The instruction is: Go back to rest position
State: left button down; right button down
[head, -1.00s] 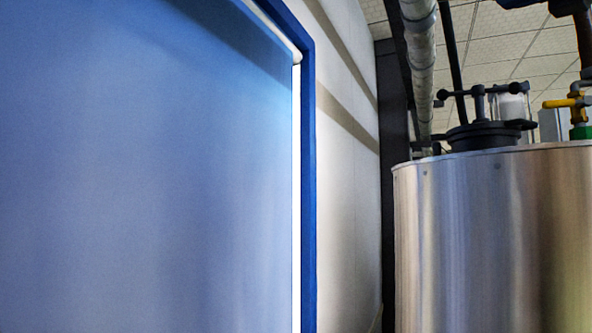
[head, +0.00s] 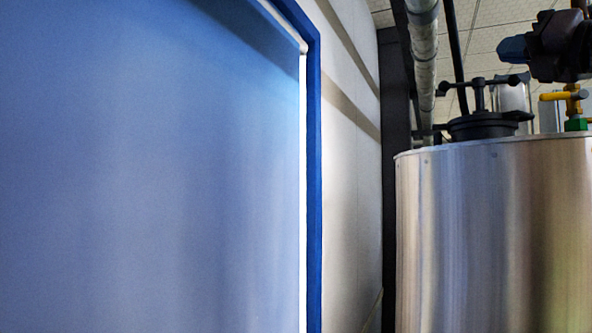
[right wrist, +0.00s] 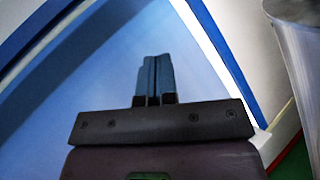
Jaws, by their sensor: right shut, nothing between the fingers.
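My right gripper (head: 514,48) shows at the top right of the head view, a dark body with a bluish tip pointing left. In the right wrist view its two dark blue-grey fingers (right wrist: 153,80) lie together with nothing between them. It appears high in the head view, above the level of the steel tank's rim, apart from the things around it. My left gripper is in neither view.
A large blue panel (head: 150,180) in a darker blue frame (head: 314,180) fills the left. A steel tank (head: 490,240) stands on the right, with a black lid fitting (head: 485,125) and a yellow valve (head: 555,96) on top. A pale wall (head: 350,200) lies between.

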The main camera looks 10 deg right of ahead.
jog(key=w+d+f+m+h, duration=0.1)
jog(key=w+d+f+m, duration=0.2)
jog(key=f, duration=0.6)
jog(key=w+d+f+m+g+h, duration=0.1)
jog(key=w+f+m, duration=0.2)
jog(key=w+f, duration=0.35)
jog(key=w+d+f+m, duration=0.2)
jog(key=f+m, duration=0.1)
jog(key=f, duration=0.8)
notch_tip(320, 180, down, 28)
jog(key=a+m+g+h, duration=0.1)
jog(key=m+g+h, duration=0.1)
jog(key=m, duration=0.6)
jog(key=s+a+f+m+g+h, duration=0.15)
jog(key=s+a+f+m, duration=0.25)
jog(key=f, duration=0.7)
jog(key=s+a+f+m+g+y, duration=0.1)
jog(key=s+a+f+m+g, duration=0.25)
jog(key=f, duration=0.75)
jog(key=s+a+f+m+h, duration=0.1)
jog(key=s+a+f+m, duration=0.2)
jog(key=s+a+f, duration=0.3)
jog(key=s+a+f+m+g, duration=0.1)
jog(key=s+a+f+m, duration=0.3)
jog(key=s+f, duration=0.6)
jog(key=s+a, duration=0.2)
jog(key=s, duration=0.1)
jog(key=shift+a+g+h, duration=0.3)
jog(key=shift+a+h, duration=0.05)
